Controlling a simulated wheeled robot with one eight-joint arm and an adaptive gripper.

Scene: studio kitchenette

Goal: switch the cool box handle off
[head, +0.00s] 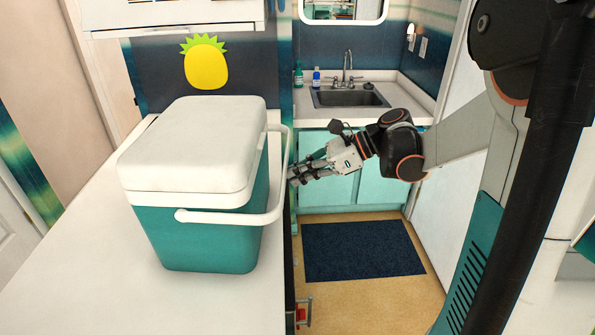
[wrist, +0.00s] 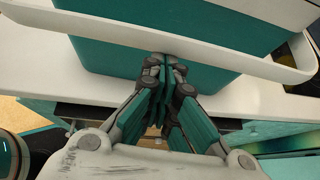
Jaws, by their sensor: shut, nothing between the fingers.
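The cool box (head: 205,232) stands on the white counter, with a teal body and a closed white lid (head: 195,150). Its white handle (head: 235,217) is swung down around the front and right side, below the lid. In the wrist view the handle (wrist: 130,38) crosses the top of the picture in front of the teal body (wrist: 225,75). My gripper (head: 291,181) is at the right side of the cool box, close to the handle. In the wrist view my gripper (wrist: 168,66) is shut and empty, its tips just below the handle; I cannot tell whether they touch it.
The white counter (head: 80,265) has free room left of and in front of the cool box. Its right edge lies under my gripper. A sink (head: 348,97) with bottles beside it is behind, and a dark blue mat (head: 362,250) lies on the floor.

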